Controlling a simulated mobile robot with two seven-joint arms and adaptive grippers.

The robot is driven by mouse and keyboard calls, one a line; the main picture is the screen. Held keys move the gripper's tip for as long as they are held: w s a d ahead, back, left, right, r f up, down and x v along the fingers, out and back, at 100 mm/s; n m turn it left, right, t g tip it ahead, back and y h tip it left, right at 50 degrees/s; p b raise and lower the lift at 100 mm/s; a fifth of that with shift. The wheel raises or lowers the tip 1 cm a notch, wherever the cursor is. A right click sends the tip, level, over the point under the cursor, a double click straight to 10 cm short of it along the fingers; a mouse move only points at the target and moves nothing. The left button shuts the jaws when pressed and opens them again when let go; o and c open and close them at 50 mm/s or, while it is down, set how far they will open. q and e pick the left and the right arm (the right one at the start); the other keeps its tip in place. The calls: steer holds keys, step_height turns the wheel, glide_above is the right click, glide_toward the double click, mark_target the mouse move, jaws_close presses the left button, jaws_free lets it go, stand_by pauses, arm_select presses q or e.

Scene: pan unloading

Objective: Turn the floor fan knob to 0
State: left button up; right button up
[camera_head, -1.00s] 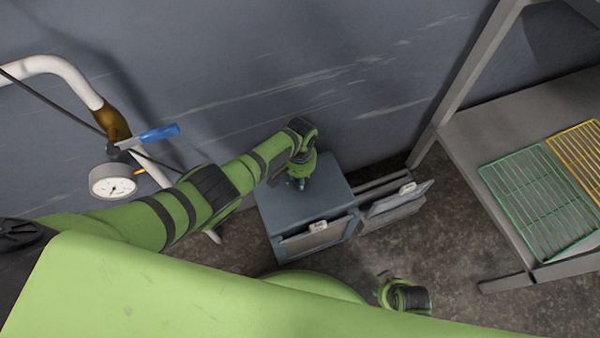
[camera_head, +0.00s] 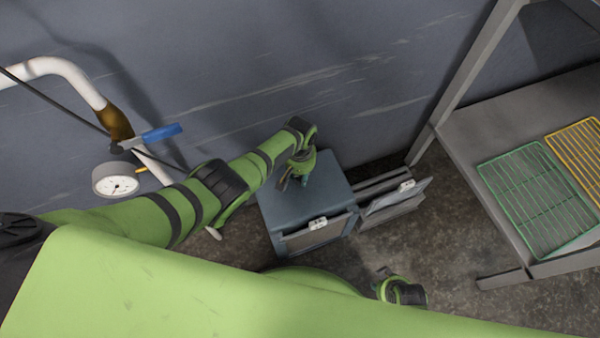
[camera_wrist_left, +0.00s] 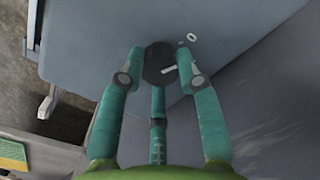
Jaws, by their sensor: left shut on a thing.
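The fan is a blue-grey box (camera_head: 330,205) standing on the floor against the wall; its top also fills much of the left wrist view (camera_wrist_left: 105,35). The knob (camera_wrist_left: 157,60) is a dark round dial on that top with a white pointer line. A white 0 (camera_wrist_left: 191,37) and a short tick are printed above and right of it. The pointer points roughly right, below the tick. My left gripper (camera_head: 287,184) comes down onto the box top; its teal fingers (camera_wrist_left: 158,78) are closed around the knob. In the head view the knob is hidden. My right gripper (camera_head: 384,275) is low, partly visible.
A pressure gauge (camera_head: 115,180) and a blue-handled valve (camera_head: 160,132) sit on a white pipe (camera_head: 65,68) at left. A metal shelf (camera_head: 465,135) at right carries a green rack (camera_head: 538,198) and a yellow rack (camera_head: 585,150). Panels stand open at the box's front.

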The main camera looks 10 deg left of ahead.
mark_target(300, 177)
arm_select(q)
steer(key=o, duration=1.1)
steer(key=shift+s+a+f, duration=0.1)
steer(key=shift+s, duration=0.1)
steer(key=shift+o, duration=0.2)
steer(key=shift+w, duration=0.1)
steer(key=shift+w+r, duration=0.1)
steer(key=shift+r, duration=0.35)
step_height(300, 177, up, 11)
steer(key=shift+r, duration=0.15)
